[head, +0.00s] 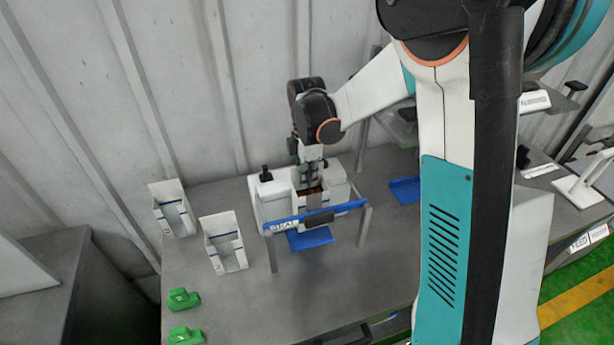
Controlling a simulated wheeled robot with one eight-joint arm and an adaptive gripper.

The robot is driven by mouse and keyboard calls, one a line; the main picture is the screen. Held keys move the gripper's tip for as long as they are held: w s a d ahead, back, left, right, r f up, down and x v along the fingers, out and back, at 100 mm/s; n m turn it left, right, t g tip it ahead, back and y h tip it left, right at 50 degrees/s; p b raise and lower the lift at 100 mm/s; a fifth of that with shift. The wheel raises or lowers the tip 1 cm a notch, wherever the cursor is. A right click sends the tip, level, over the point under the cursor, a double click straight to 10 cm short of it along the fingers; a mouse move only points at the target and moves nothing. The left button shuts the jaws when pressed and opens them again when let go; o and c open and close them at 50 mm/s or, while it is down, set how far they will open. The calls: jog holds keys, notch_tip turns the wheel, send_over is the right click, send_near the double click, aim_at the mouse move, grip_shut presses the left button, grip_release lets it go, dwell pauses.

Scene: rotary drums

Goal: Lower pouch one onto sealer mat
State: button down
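The sealer (335,175) is a white machine on the grey bench with a raised blue front bar (285,222) on legs. A blue mat (312,239) shows below and in front of the bar. My gripper (311,184) points down into the middle of the sealer, behind the bar. A small grey and brown thing (314,199), perhaps the pouch, is right under my fingertips. The bar partly hides its lower end. The fingers are too small to tell whether they are closed on it, and I cannot tell whether it touches the sealer.
Two white open boxes with blue bands, one at the back (172,208) and one nearer (224,243), stand left of the sealer. Green blocks (184,299) lie at the bench's front left. A blue plate (405,189) is to the right, partly behind my arm.

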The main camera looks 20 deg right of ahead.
jog(key=shift+s+f+b, duration=0.1)
jog(key=shift+f+b, duration=2.75)
jog(key=shift+f, duration=0.9)
